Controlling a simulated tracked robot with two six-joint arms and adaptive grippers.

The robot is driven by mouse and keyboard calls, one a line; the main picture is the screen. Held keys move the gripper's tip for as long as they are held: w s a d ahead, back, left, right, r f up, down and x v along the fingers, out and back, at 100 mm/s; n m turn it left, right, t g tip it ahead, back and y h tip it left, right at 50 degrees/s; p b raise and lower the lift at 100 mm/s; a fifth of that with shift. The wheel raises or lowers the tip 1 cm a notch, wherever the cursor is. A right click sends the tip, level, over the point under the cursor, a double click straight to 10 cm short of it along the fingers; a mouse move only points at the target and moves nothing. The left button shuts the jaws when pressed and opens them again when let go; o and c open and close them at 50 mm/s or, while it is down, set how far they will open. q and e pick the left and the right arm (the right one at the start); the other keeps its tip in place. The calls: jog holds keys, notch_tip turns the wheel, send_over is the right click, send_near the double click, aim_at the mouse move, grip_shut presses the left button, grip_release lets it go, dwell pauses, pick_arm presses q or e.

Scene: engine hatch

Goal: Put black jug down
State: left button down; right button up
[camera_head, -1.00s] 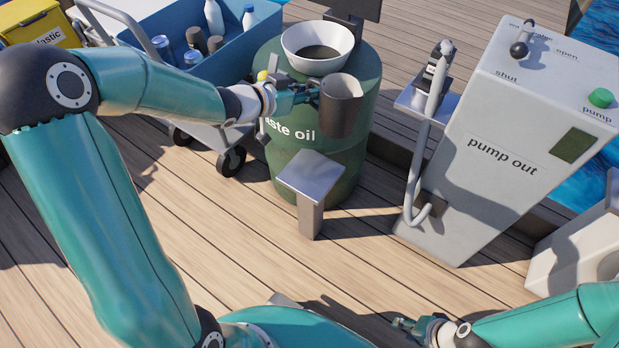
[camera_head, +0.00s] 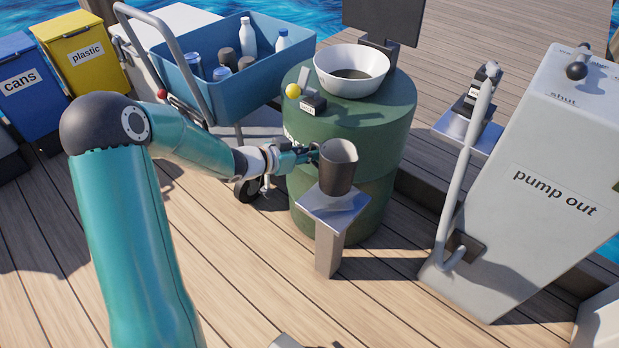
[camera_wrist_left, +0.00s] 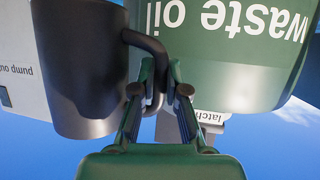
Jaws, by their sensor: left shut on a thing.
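The black jug (camera_head: 338,168) is upright in the head view, over the metal top of a small stand (camera_head: 347,212). Its base overlaps the stand's top in the picture; I cannot tell if it touches. My left gripper (camera_head: 313,156) comes in from the left and is shut on the jug's handle. In the left wrist view, which is upside down, the jug (camera_wrist_left: 82,70) is at the left. Its curved handle (camera_wrist_left: 157,60) runs between the fingers of my left gripper (camera_wrist_left: 160,85). My right gripper is out of view.
A green waste oil drum (camera_head: 385,140) with a white funnel (camera_head: 350,72) stands just behind the stand. A blue cart (camera_head: 215,80) with bottles is behind left. The grey pump-out cabinet (camera_head: 530,190) is at the right.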

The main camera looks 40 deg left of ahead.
pick_arm(q)
notch_tip(320, 180, down, 6)
jog(key=b, duration=0.3)
jog(key=shift+f, duration=0.15)
jog(key=c, duration=1.2)
grip_release()
jog(key=shift+f, duration=0.1)
